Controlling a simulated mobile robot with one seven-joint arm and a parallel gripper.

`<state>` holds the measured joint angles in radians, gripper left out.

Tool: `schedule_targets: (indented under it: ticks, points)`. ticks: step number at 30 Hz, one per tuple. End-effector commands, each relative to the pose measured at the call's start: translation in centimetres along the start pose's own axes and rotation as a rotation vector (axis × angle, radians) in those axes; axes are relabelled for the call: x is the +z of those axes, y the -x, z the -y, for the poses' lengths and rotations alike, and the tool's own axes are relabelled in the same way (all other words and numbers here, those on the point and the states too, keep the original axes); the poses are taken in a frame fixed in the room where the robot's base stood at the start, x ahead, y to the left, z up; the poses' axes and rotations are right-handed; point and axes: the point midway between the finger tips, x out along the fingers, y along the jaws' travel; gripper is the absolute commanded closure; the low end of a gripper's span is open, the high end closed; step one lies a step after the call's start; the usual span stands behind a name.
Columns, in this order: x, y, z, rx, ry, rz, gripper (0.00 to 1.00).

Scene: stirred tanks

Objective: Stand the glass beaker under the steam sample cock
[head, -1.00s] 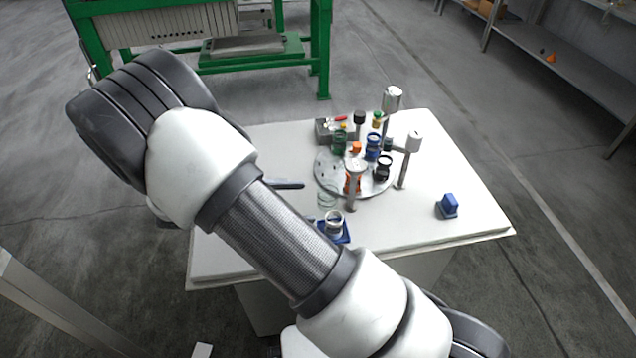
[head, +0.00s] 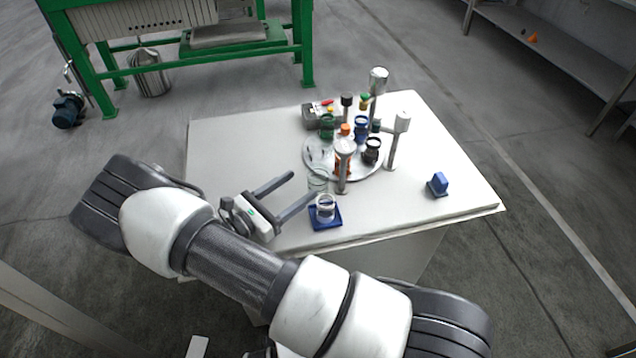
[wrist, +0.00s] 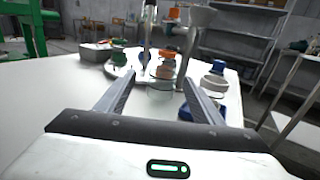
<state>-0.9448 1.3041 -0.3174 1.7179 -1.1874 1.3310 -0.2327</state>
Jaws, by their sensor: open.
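The clear glass beaker (head: 318,181) stands upright on the white table at the near-left edge of the round plate. It also shows faintly in the wrist view (wrist: 160,92), ahead between my finger lines. My gripper (head: 301,186) is open and empty, low over the table, its fingertips pointing right just short of the beaker. In the wrist view my gripper (wrist: 160,80) has both fingers spread wide. Three posts with pale heads stand around the plate: a near post (head: 343,170), a right post (head: 394,150) and a back post (head: 378,80). I cannot tell which is the steam sample cock.
The round plate (head: 312,165) carries several jars, green, blue, orange and black. A grey box (head: 311,119) is at the back, a blue block (head: 438,184) at the right.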

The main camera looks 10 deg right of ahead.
Motion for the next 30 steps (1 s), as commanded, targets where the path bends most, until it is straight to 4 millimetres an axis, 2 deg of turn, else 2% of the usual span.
schedule_targets:
  ticks: [3, 11, 19, 26, 30]
  points:
    - [0.0, -1.4, 0.0, -0.001, -0.001, -0.001, 0.39]
    - [0.1, -2.9, 0.3, -0.001, -0.001, 0.0, 0.39]
    - [0.2, -6.7, 0.8, -0.001, -0.001, 0.0, 0.39]
    - [0.3, -7.0, 0.8, 0.0, -0.001, -0.001, 0.39]
    - [0.3, -7.0, 0.8, 0.0, -0.001, -0.001, 0.59]
